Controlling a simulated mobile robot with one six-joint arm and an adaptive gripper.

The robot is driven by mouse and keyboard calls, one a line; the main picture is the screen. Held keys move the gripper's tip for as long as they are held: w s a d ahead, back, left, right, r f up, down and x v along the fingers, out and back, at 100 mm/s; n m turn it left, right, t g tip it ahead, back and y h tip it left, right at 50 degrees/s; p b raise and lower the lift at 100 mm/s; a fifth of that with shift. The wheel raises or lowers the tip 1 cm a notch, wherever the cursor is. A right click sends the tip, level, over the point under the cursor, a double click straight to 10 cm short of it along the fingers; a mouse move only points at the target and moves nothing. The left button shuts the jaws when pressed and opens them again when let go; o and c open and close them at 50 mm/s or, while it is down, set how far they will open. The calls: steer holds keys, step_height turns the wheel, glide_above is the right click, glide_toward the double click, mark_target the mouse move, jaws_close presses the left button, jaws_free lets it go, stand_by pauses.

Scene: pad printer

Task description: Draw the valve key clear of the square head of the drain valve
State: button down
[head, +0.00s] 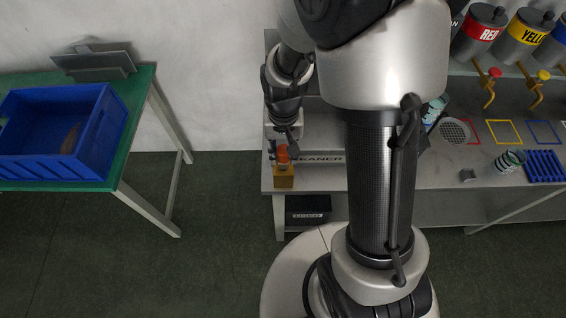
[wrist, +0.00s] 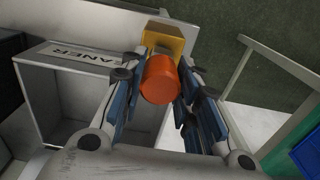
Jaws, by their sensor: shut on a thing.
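The valve key shows as an orange cylinder (wrist: 160,82) between the two blue-padded fingers of my gripper (wrist: 158,72), which is shut on it. In the head view the orange key (head: 283,155) is small and partly covered by my gripper (head: 282,148), which points down at the left end of the grey bench. The drain valve is a yellow block (head: 284,177) at the bench's left front corner, directly below the key. It also shows just beyond the key in the wrist view (wrist: 166,38). The square head is hidden, so I cannot tell whether the key is still around it.
A grey open-fronted box (wrist: 75,100) lettered "...EANER" stands close beside the valve. A green table (head: 145,85) with a blue crate (head: 95,135) is at left, with open floor between. Ink cans (head: 478,32), valves with coloured knobs and a blue rack (head: 545,164) are at right.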

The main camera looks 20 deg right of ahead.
steer(key=shift+r+p, duration=0.7)
steer(key=shift+r, duration=0.15)
stand_by(0.7)
steer(key=shift+r+p, duration=2.15)
steer(key=shift+r, duration=0.5)
steer(key=shift+w+f, duration=0.1)
steer(key=shift+f, duration=0.05)
